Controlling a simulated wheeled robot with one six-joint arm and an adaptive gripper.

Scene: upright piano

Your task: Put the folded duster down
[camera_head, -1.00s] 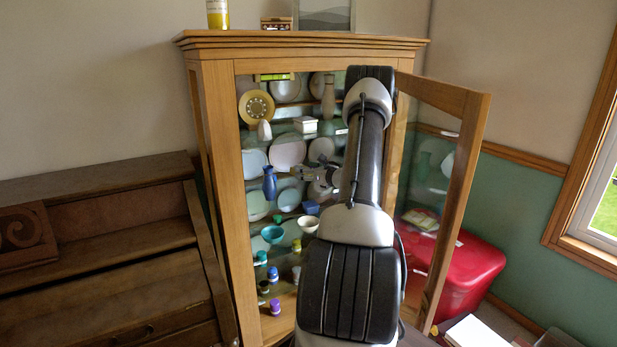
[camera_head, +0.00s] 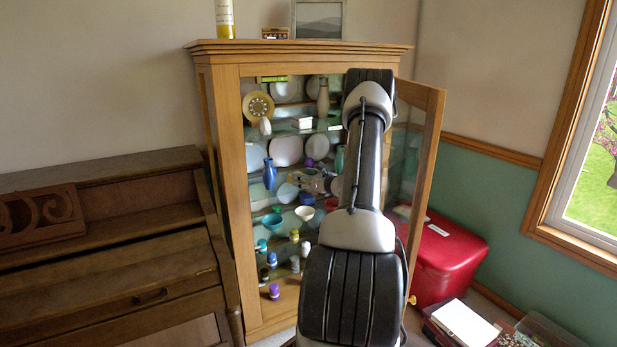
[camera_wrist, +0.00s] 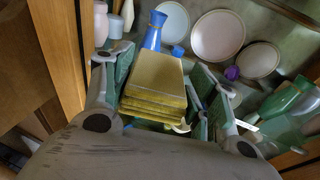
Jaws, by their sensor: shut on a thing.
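The folded duster (camera_wrist: 155,80) is a yellow, layered square block in the middle of the wrist view. My gripper (camera_wrist: 160,88) is shut on it, with a green-padded finger on either side. In the head view my gripper (camera_head: 318,183) reaches into the open glass-fronted cabinet (camera_head: 300,50), near the middle shelves. The duster cannot be made out there. My arm hides the right part of the shelves.
Plates line the back. The glass door (camera_head: 425,175) is open at right. A red chest (camera_head: 450,262) stands beyond it; a piano (camera_head: 110,240) is at left.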

